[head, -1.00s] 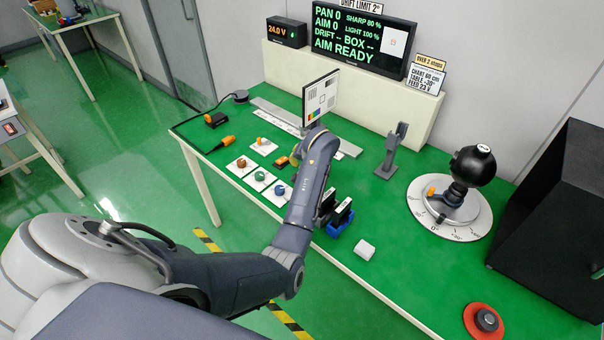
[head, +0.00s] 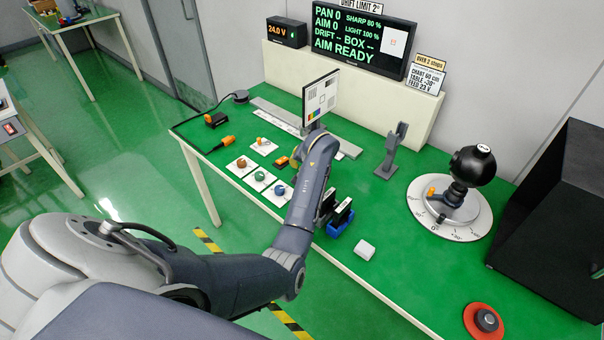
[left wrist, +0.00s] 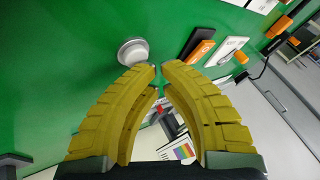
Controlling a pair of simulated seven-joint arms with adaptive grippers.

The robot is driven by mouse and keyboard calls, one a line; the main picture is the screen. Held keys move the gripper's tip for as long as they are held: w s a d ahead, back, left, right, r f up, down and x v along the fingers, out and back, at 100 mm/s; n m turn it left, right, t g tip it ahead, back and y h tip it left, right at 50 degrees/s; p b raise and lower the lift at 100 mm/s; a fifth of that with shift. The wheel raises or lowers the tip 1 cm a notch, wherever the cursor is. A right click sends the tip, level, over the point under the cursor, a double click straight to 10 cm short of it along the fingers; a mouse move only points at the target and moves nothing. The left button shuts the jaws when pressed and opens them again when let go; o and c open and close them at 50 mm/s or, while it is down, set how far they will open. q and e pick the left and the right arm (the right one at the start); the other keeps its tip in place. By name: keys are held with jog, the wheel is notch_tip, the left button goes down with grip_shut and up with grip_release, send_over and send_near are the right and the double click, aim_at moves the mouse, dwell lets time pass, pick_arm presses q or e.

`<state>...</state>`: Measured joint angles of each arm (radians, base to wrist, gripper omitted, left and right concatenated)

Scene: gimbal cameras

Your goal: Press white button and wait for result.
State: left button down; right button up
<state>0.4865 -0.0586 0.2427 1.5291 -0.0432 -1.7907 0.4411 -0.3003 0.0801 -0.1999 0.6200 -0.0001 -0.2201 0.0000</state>
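In the left wrist view, a round whitish button-like piece (left wrist: 133,51) stands on the green table, just beyond and left of my left fingertips. They look apart from it. I cannot make it out in the head view, where my arm covers part of the table. My left gripper (left wrist: 159,68) has its two yellow fingers brought together at the tips, with nothing seen between them. The display (head: 360,35) reads PAN 0, AIM 0, SHARP 80 %, LIGHT 100 %, dashes for DRIFT and BOX, and AIM READY. My right gripper is not in view.
A test chart (head: 320,98) stands behind my wrist. Cards with coloured knobs (head: 242,166) lie left of my forearm. A black ball on a dial (head: 472,165) and dark box (head: 560,220) stand farther right.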

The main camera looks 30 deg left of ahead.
pick_arm(q)
jog(key=shift+f, duration=0.45)
dwell(0.6)
jog(key=shift+r, duration=0.85)
jog(key=shift+r, duration=2.5)
